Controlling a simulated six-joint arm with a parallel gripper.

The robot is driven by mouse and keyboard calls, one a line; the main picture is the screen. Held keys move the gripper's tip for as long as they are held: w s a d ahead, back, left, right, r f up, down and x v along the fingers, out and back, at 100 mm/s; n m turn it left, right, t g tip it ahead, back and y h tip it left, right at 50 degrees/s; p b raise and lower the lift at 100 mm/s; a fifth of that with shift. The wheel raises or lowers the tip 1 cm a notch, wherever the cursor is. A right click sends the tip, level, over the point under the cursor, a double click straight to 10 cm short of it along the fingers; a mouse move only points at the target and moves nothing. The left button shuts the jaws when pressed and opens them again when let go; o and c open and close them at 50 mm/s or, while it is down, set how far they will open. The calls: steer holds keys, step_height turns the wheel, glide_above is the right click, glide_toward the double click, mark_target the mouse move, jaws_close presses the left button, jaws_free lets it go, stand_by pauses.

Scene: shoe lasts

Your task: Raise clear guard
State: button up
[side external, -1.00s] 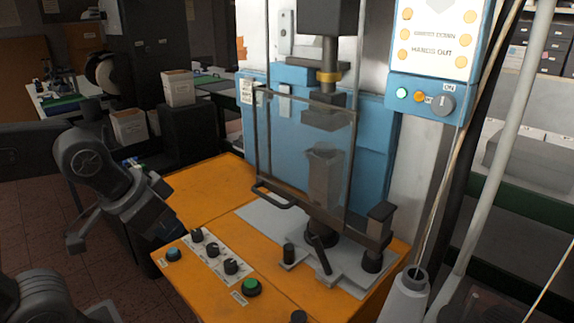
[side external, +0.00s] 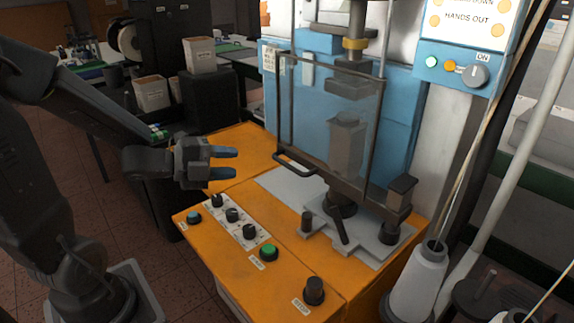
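The clear guard (side external: 312,105) is a see-through panel in a dark frame, standing upright in front of the blue press. A dark bar handle (side external: 295,164) sticks out at its lower left. My gripper (side external: 236,163) is to the left of the handle, over the orange bench, pointing right. Its two fingers are apart with nothing between them, and it does not touch the guard. Behind the panel a grey block-like form (side external: 346,145) stands below the press ram (side external: 353,80).
The orange control bench (side external: 200,245) carries dark knobs and a green button (side external: 268,252) below my gripper. A dark knob (side external: 314,290) is at the front. A white thread cone (side external: 418,280) and slanting poles stand at the right.

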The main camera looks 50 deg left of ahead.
mark_target(285, 165)
steer(key=shift+m+h, duration=0.5)
steer(key=shift+h, duration=0.1)
steer(key=x, duration=1.3)
steer(key=shift+d+f, duration=0.3)
steer(key=shift+d, duration=0.15)
steer(key=shift+c, duration=0.3)
jaws_close()
